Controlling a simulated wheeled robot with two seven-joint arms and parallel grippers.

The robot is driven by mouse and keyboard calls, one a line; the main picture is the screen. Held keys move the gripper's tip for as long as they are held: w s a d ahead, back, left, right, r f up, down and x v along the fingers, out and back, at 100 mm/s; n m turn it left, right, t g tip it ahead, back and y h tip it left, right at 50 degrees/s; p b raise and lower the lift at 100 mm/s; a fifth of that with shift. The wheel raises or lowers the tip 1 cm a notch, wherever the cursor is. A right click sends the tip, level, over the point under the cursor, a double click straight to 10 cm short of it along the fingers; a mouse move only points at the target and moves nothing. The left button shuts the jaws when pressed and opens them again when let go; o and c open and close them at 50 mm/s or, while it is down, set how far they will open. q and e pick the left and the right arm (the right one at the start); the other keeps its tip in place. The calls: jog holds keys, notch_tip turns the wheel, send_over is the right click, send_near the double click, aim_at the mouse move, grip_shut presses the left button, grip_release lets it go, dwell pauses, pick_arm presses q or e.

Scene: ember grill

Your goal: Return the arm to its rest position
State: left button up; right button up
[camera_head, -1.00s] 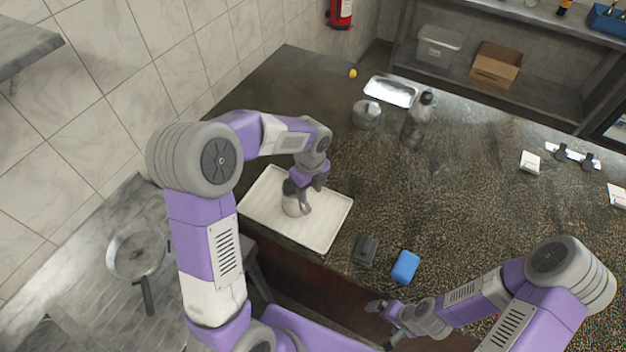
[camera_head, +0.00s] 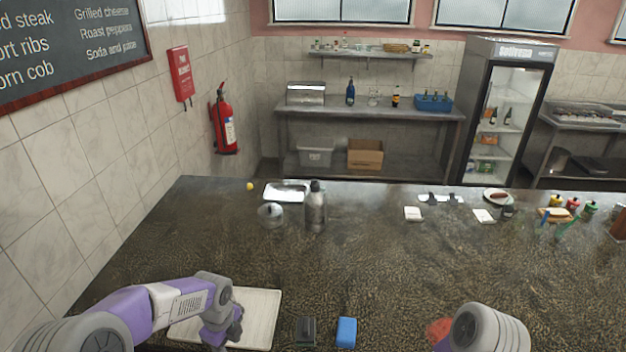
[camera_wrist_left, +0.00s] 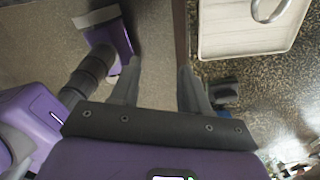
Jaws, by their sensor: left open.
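My left arm (camera_head: 165,305) reaches in from the lower left of the head view, its wrist end over the pale tray (camera_head: 262,308). In the left wrist view my left gripper (camera_wrist_left: 158,88) is open, with nothing between its fingers. The tray (camera_wrist_left: 225,40) lies beyond the right finger there, apart from it. A curved metal piece (camera_wrist_left: 270,12) shows on the tray, cut off by the top edge. Of my right arm, only a rounded grey joint (camera_head: 487,330) shows at the lower right; its gripper is out of view.
A dark block (camera_head: 306,331) and a blue sponge-like block (camera_head: 347,331) lie right of the tray. A metal pot (camera_head: 271,214), a bottle (camera_head: 315,207) and a shallow metal tray (camera_head: 287,190) stand farther back. The middle of the counter (camera_head: 385,265) is clear.

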pick_arm(q)
jog(key=s+d+f+n+h+b, duration=0.1)
jog(key=d+f+n+h+b, duration=0.25)
jog(key=f, duration=0.85)
jog(key=s+d+f+n+b, duration=0.3)
jog(key=s+f+n, duration=0.5)
jog(key=f+n, duration=0.3)
jog(key=s+d+f+n+b, duration=0.4)
jog(key=s+f+n, duration=0.4)
jog(key=f+n, duration=0.3)
jog(key=shift+d+f+t+h+b, duration=0.2)
jog(key=shift+d+t+h+b, duration=0.15)
jog(key=shift+b, duration=0.5)
pick_arm(e)
notch_tip(320, 180, down, 13)
jog(key=w, duration=0.1)
jog(key=shift+r, duration=0.1)
jog(key=shift+c, duration=0.3)
